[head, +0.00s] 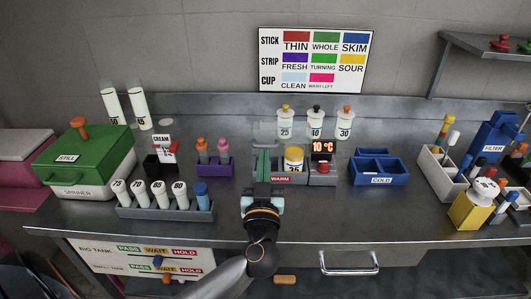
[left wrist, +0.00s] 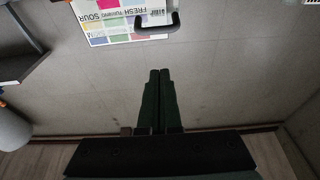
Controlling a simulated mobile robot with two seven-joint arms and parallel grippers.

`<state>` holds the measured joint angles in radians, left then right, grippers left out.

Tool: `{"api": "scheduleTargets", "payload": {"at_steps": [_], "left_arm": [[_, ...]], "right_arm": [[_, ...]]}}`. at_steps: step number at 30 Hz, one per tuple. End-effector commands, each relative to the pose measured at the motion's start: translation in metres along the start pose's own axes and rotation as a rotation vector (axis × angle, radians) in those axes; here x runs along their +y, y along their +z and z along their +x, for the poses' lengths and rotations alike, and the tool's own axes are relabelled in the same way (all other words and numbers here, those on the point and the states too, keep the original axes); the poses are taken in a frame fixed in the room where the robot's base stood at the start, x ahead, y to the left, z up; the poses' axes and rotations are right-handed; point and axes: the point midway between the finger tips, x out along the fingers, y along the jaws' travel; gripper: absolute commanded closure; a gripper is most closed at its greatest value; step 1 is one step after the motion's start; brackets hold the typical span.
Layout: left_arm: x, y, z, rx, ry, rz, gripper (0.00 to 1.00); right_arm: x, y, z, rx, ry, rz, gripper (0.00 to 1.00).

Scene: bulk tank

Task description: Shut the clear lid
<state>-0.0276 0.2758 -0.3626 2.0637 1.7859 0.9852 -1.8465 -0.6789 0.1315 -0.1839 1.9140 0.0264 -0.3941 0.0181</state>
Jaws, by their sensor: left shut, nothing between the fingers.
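The warm unit (head: 281,180) stands at the middle of the counter. A jar with yellow contents (head: 294,158) stands in it, and a red display reading 10 °C (head: 322,147) is beside it. The clear lid is hard to make out in the head view; its angle cannot be told. A dark curved handle (left wrist: 155,24) shows in front of the wall chart in the left wrist view; it may belong to the lid. My left gripper (head: 263,160) is at the warm unit's left side, shut and empty. Its dark green fingers (left wrist: 160,95) are together, apart from the handle. My right gripper is out of view.
A grey tube rack (head: 165,210) and a purple rack (head: 214,167) stand left of the warm unit. A blue cold tray (head: 378,168) is to its right. Several labelled bottles (head: 315,123) stand behind. The counter right of the cold tray has some clear room.

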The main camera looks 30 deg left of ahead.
Motion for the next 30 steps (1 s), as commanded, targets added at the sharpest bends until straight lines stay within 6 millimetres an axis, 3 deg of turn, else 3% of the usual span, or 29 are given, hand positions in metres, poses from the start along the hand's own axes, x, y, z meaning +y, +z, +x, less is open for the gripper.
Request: {"api": "scheduleTargets", "payload": {"at_steps": [14,15,18,30], "left_arm": [[-0.001,-0.002,0.096,0.006,-0.003,0.0,1.0],[-0.001,0.012,0.086,-0.001,0.001,0.002,1.0],[-0.001,0.022,0.076,0.0,0.002,0.001,1.0],[-0.001,0.03,0.066,0.003,0.001,-0.001,1.0]], "right_arm": [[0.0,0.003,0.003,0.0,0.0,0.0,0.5],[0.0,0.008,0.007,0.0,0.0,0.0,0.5],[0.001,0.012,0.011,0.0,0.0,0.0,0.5],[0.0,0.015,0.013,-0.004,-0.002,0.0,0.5]]}}
